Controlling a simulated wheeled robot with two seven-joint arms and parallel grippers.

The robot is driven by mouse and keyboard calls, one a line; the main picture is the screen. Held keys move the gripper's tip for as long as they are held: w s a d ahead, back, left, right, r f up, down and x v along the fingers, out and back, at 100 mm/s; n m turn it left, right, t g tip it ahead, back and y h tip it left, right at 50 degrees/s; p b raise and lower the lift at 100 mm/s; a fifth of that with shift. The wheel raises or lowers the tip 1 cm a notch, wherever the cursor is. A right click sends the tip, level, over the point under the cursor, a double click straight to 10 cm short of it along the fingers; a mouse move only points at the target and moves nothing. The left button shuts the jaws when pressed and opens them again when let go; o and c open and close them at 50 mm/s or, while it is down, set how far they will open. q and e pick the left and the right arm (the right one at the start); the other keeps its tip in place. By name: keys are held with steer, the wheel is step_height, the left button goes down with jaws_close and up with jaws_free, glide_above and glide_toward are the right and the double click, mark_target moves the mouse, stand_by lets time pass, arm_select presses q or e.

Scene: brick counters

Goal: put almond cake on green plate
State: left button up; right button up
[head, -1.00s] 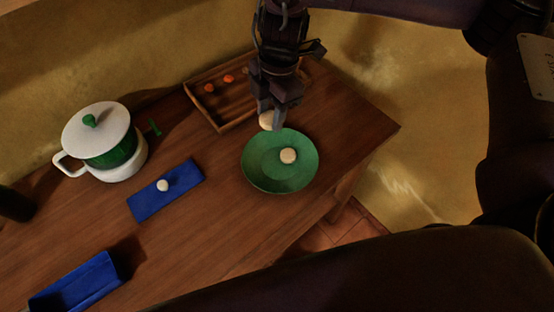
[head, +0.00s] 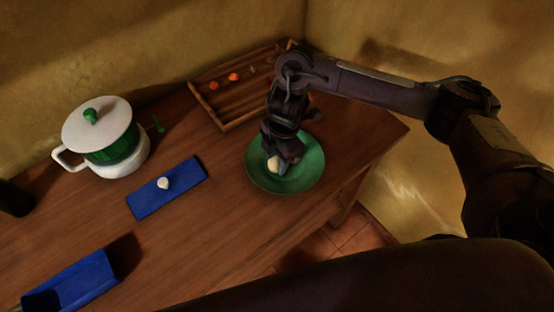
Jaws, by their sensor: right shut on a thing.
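My right gripper (head: 280,161) is over the green plate (head: 310,172), pointing down, and shut on a pale, round almond cake (head: 273,165). The held cake shows at the left of the fingertips, in front of the middle of the plate; whether it touches the plate I cannot tell. Another pale cake seen on the plate earlier is hidden by the gripper. The plate sits near the right end of the wooden table. My left gripper is not in view.
A wooden tray (head: 222,118) with small orange things stands behind the plate. A blue mat (head: 187,179) with a small white item (head: 163,183), a white-and-green lidded pot (head: 121,166) and a blue box (head: 85,281) are to the left.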

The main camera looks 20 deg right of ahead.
steer(key=shift+f, duration=0.25)
steer(key=shift+f, duration=0.1)
steer(key=o, duration=0.9)
steer(key=shift+o, duration=0.2)
step_height(320, 180, up, 12)
steer(key=d+p, duration=0.1)
steer(key=shift+w+d+p, duration=0.25)
steer(key=shift+d+p, duration=0.1)
steer(key=shift+p, duration=0.05)
